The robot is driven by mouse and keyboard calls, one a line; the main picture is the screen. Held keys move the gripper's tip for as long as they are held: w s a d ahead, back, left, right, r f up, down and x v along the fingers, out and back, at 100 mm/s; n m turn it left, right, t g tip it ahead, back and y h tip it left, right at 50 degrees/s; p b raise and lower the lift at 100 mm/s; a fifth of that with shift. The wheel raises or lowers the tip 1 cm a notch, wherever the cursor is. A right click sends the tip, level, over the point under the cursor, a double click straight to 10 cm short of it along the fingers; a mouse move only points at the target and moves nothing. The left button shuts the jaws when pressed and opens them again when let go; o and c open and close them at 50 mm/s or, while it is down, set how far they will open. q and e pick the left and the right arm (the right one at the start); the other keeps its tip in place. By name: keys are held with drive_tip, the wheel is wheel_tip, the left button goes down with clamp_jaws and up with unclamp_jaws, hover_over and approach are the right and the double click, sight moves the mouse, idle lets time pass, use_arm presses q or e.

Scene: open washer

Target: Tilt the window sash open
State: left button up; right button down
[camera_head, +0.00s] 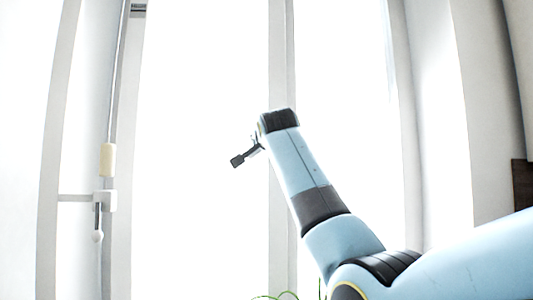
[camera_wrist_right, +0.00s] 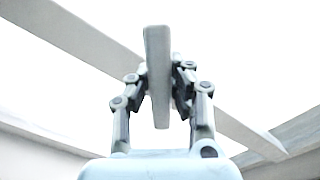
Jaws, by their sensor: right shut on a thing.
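My right gripper (camera_head: 243,156) is at the end of my blue arm, in front of the window in the middle of the head view. Its fingers look small and dark there, and what they hold is not clear. In the right wrist view, the gripper (camera_wrist_right: 158,78) is shut on a flat pale grey window handle (camera_wrist_right: 157,45), with a finger on each side. Behind the handle, a pale bar of the window sash (camera_wrist_right: 75,33) runs diagonally. The upright sash frame (camera_head: 281,50) also shows in the head view, behind my arm. My left gripper is not in view.
At the left, another upright frame carries a beige grip (camera_head: 107,160) on a white bracket (camera_head: 104,200), with a knob (camera_head: 98,237) hanging below. The panes are blown out to white. A dark brown object (camera_head: 522,185) stands at the right edge.

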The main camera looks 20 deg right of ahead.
drive_tip(key=m, duration=0.2)
drive_tip(key=a+r+m, duration=0.1)
drive_tip(key=shift+w+r+m+b, duration=0.1)
drive_tip(key=shift+r+m+b, duration=0.1)
drive_tip(key=shift+m+b, duration=0.15)
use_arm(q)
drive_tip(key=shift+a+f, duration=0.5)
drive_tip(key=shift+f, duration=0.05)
use_arm(e)
drive_tip(key=shift+w+a+r+m, duration=0.1)
drive_tip(key=shift+r+m, duration=0.3)
drive_tip(key=shift+m, duration=0.45)
drive_tip(key=shift+a+r+m, duration=0.1)
drive_tip(key=shift+r+m, duration=0.3)
drive_tip(key=shift+m, duration=0.4)
